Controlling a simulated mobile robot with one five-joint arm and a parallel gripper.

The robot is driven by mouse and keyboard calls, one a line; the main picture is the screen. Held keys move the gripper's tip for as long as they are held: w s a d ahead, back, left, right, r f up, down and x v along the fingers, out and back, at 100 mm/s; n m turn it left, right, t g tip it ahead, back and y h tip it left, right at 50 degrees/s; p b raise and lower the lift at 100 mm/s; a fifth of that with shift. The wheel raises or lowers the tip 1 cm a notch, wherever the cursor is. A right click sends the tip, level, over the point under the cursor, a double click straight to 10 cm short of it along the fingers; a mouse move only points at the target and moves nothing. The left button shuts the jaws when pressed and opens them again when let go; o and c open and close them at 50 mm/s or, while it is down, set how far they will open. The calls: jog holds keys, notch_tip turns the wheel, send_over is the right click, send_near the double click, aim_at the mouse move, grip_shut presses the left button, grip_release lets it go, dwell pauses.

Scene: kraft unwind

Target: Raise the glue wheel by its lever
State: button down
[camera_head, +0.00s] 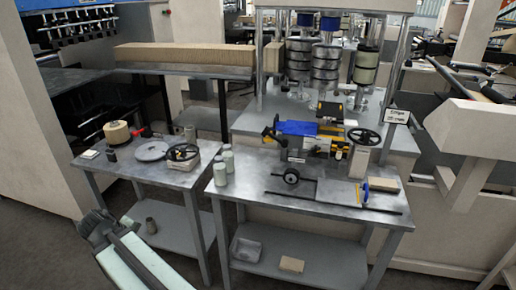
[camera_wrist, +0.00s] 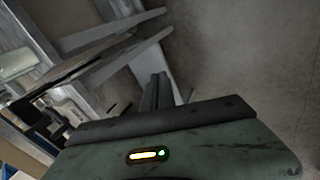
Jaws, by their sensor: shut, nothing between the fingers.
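A small upright blue and yellow piece (camera_head: 364,192) stands to the right on the same table. My gripper (camera_head: 93,224) is at the lower left, in front of the left table, well away from the wheel. In the wrist view its dark fingers (camera_wrist: 158,92) are together and empty, with floor beyond.
The left table (camera_head: 120,170) bears a handwheel (camera_head: 183,152), a grey disc (camera_head: 151,151) and a tan roll (camera_head: 117,132). Pale bottles (camera_head: 222,169) stand at the right table's left end. A blue and yellow machine (camera_head: 300,130) and another handwheel (camera_head: 365,137) stand behind the wheel.

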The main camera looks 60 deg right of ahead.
jog(key=s+d+h+b, duration=0.2)
jog(key=d+h, duration=0.1)
jog(key=d, duration=1)
jog(key=s+d+r+n+h+b, duration=0.3)
jog(key=s+d+r+n+h, duration=0.1)
jog(key=d, duration=0.5)
jog(key=s+d+r+n+h+b, duration=0.3)
jog(key=s+d, duration=0.3)
jog(key=d, duration=0.4)
jog(key=s+d+r+n+h+b, duration=0.3)
jog(key=s+d+r+n+h, duration=0.1)
jog(key=d, duration=0.5)
jog(key=shift+s+d+r+n+h, duration=0.25)
jog(key=shift+s+r+n+h, duration=0.15)
jog(key=shift+s+r+n, duration=0.25)
